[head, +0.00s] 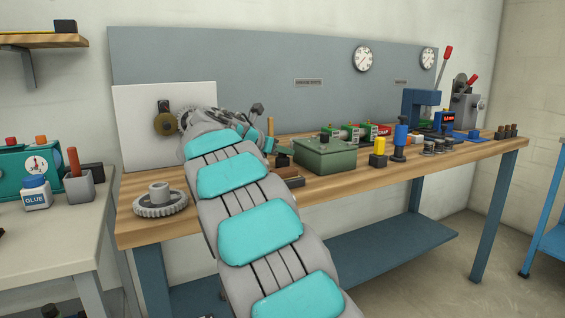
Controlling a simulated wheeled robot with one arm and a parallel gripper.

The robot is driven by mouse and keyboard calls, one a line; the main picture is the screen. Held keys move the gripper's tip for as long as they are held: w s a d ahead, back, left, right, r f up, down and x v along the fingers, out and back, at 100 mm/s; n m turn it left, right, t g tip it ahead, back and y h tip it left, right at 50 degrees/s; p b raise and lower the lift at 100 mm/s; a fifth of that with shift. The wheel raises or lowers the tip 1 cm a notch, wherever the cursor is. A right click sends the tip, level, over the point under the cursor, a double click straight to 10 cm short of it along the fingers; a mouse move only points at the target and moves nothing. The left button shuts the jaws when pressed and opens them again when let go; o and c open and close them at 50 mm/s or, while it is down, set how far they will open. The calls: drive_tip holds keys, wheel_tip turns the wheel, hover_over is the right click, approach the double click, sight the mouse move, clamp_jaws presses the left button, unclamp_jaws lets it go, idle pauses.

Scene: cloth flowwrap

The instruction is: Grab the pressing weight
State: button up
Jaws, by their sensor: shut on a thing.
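My arm reaches from the bottom of the head view over the left part of the wooden workbench (345,188). Its end, with my gripper (258,122), is low over the bench, left of the green box. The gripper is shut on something. The fingertips and most of what they hold are hidden behind my wrist, so the pressing weight's shape cannot be made out. A small dark piece and a thin brown upright piece show beside the wrist.
The green lidded box (323,155) stands close right of my gripper. A grey gear (160,199) lies at the bench's left end. Yellow (378,152) and blue (400,140) topped items stand near the front edge. A blue press (422,108) stands farther right. A white board (150,125) stands behind.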

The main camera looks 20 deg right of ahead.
clamp_jaws()
idle(0.7)
idle(0.3)
